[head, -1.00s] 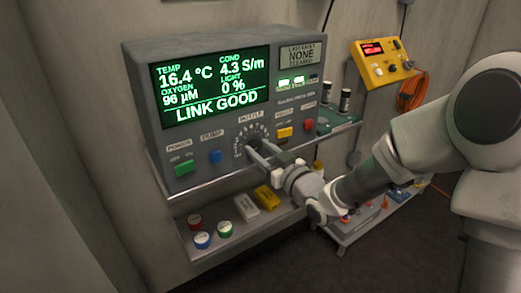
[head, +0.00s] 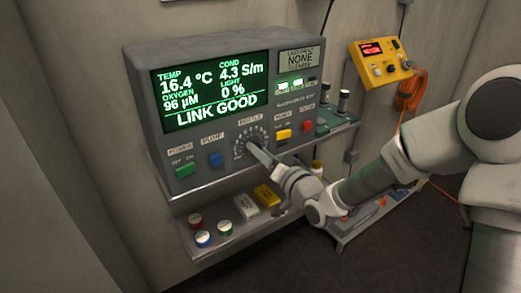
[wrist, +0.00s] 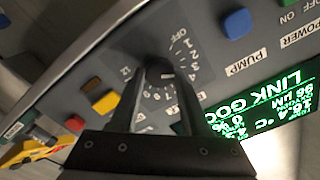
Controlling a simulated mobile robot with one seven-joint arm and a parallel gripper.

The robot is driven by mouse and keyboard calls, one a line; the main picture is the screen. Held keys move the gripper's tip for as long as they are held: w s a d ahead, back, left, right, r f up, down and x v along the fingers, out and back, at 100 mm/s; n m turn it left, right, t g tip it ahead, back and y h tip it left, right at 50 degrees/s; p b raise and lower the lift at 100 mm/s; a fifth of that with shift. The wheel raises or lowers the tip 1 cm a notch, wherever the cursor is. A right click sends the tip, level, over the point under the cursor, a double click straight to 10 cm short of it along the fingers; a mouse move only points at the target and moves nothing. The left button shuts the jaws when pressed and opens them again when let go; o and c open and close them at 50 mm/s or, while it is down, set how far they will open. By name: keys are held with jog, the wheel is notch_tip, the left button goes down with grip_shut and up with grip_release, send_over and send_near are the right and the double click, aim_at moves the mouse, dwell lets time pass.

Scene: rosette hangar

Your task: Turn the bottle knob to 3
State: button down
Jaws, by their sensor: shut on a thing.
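The grey panel (head: 219,167) carries the BOTTLE dial (head: 244,135), a ring of white marks and numbers at its lower middle. The dark bottle knob (wrist: 157,64) is at the ring's centre, mostly hidden by my fingers. My gripper (head: 254,148) is shut on the knob, reaching in from the lower right. In the wrist view, OFF and low numbers such as 1, 2 and 3 run down the dial's right side, and 12 is on the left. I cannot tell which number the knob points to.
A blue PUMP button (head: 216,159) and green POWER switch (head: 184,171) are left of the dial. A yellow button (head: 283,134) and red button (head: 307,126) are to its right. A shelf below holds coloured caps and a yellow block (head: 268,196).

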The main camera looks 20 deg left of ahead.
jog(key=shift+m, duration=0.3)
jog(key=shift+c, duration=1.9)
grip_release()
